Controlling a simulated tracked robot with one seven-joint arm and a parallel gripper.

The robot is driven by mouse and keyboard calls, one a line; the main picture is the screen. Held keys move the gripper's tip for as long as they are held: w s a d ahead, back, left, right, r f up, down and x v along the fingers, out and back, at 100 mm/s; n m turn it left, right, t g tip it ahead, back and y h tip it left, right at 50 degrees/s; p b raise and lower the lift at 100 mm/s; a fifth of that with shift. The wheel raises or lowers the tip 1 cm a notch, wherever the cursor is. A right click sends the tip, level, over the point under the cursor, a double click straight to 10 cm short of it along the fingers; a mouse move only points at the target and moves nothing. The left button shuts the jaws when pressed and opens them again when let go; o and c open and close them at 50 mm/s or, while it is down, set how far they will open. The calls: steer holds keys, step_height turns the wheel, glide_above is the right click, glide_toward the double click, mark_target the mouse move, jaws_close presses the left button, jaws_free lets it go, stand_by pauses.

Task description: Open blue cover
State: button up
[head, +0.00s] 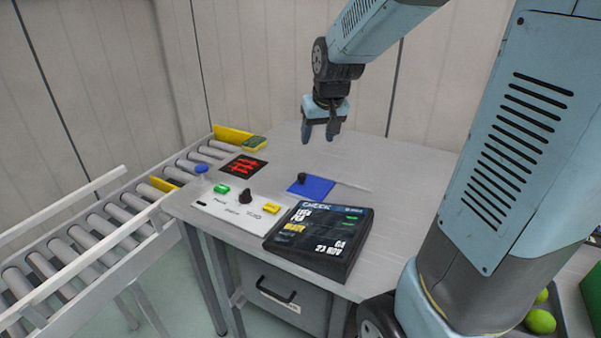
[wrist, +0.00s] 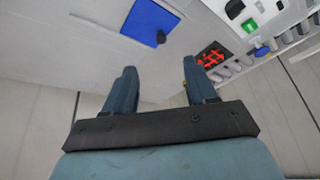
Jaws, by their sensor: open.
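The blue cover (head: 312,188) is a flat blue square with a dark round knob (head: 302,178) near its left corner. It lies closed-looking on the grey table, behind the black screen panel. In the wrist view the blue cover (wrist: 150,20) is at the top, with its knob (wrist: 161,37) at the lower right corner. My gripper (head: 321,138) points down above the table, behind the cover and apart from it. In the wrist view the gripper (wrist: 158,80) has its fingers spread with nothing between them.
A white panel (head: 237,208) with green and yellow buttons and a black knob lies left of the cover. A black screen box (head: 318,240) stands in front. A red-marked black plate (head: 243,167) is behind. A roller conveyor (head: 90,235) runs along the left. The back right tabletop is clear.

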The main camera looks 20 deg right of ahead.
glide_toward(302, 175)
steer(key=x, duration=0.9)
steer(key=shift+r, duration=0.1)
steer(key=shift+c, duration=0.4)
jaws_close()
stand_by(0.5)
